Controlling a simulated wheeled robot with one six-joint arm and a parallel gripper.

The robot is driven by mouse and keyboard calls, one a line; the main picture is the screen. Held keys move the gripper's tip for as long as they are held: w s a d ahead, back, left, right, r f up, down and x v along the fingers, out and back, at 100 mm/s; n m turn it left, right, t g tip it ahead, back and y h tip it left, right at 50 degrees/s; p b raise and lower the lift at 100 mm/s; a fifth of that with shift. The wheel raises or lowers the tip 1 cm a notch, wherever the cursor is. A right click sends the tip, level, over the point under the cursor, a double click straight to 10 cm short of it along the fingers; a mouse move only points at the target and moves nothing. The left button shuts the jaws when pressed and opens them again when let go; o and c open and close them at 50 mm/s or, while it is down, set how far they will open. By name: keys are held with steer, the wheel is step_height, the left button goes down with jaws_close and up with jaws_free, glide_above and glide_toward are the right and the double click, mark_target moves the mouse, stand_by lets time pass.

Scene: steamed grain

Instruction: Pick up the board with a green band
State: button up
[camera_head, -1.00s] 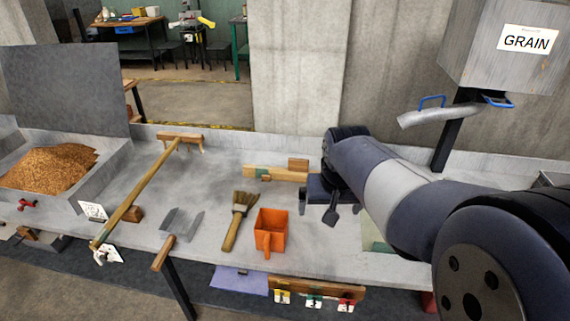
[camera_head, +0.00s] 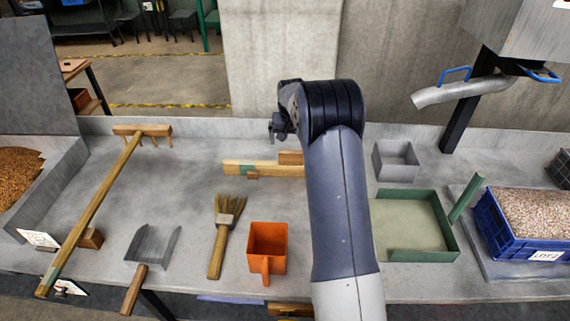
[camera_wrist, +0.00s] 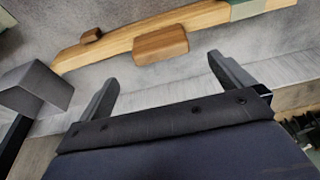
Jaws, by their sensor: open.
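The wooden board (camera_head: 232,167) lies on the grey worktop near its back wall and has a green band near its left end. My arm hides its right end. In the wrist view the board (camera_wrist: 205,18) runs across the top, with a raised wooden block (camera_wrist: 160,45) on it and the green band at the upper right. My gripper (camera_head: 274,127) is above and behind the board in the head view. In the wrist view my gripper (camera_wrist: 163,75) is open, its fingers apart and pointing towards the board, with nothing between them.
An orange scoop (camera_head: 267,242), brush (camera_head: 222,235), metal dustpan (camera_head: 152,243) and wooden rake (camera_head: 98,205) lie on the worktop. To the right are a grey box (camera_head: 397,161), a green-rimmed tray (camera_head: 415,254) and a blue grain crate (camera_head: 530,243).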

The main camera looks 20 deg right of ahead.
mark_target(291, 151)
steer(key=x, duration=0.5)
steer(key=shift+f+p, duration=0.1)
steer(key=shift+p, duration=0.25)
steer(key=shift+p+x, duration=0.8)
steer(key=shift+x, duration=1.85)
steer(key=shift+c, duration=0.3)
steer(key=shift+w, duration=0.1)
steer(key=c, duration=1.7)
